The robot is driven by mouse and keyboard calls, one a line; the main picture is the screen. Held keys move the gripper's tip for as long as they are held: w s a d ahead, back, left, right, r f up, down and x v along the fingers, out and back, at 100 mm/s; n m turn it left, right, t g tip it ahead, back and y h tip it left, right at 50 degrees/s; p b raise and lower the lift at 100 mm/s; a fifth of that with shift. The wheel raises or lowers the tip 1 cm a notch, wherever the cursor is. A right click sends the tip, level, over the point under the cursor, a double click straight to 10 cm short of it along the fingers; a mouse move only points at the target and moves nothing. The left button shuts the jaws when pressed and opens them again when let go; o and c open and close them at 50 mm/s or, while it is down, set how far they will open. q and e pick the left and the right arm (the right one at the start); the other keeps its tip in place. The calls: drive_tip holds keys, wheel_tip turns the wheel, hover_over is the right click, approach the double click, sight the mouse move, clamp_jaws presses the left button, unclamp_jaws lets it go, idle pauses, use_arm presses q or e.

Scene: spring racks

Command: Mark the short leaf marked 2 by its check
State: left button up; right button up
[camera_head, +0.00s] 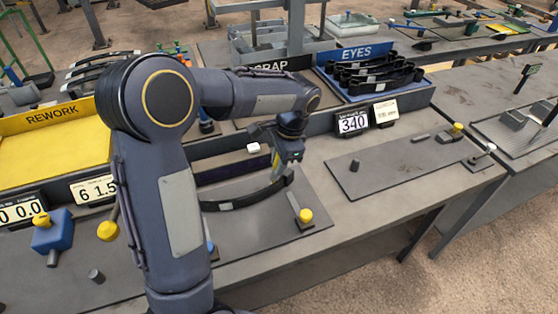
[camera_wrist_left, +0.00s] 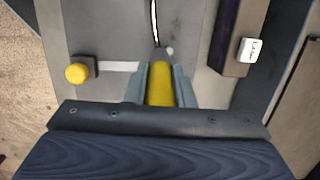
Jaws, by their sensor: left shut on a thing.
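A dark, curved leaf (camera_head: 240,200) lies on the grey plate of the near bench; its number is not readable. My left gripper (camera_head: 284,165) is over the leaf's right end. In the left wrist view my left gripper (camera_wrist_left: 159,85) is shut on a yellow rod-like thing (camera_wrist_left: 159,88), perhaps a marker. Its dark far tip is close to the leaf's end; I cannot tell whether they touch. The leaf's far part (camera_wrist_left: 154,15) runs out of the top of that view. My arm hides part of the plate in the head view. My right gripper is not in view.
A yellow knob (camera_head: 305,215) stands on the plate, right of the leaf. A small white block (camera_head: 253,147) lies behind it. A "340" display (camera_head: 353,122) stands before the blue EYES tray (camera_head: 330,83) of dark leaves. The yellow REWORK tray (camera_head: 45,140) is left.

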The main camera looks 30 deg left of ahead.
use_arm(q)
drive_tip(key=shift+f, duration=0.4)
idle(1.3)
wheel_tip(320, 180, up, 7)
drive_tip(key=p, duration=0.6)
drive_tip(key=shift+f, duration=0.1)
idle(0.6)
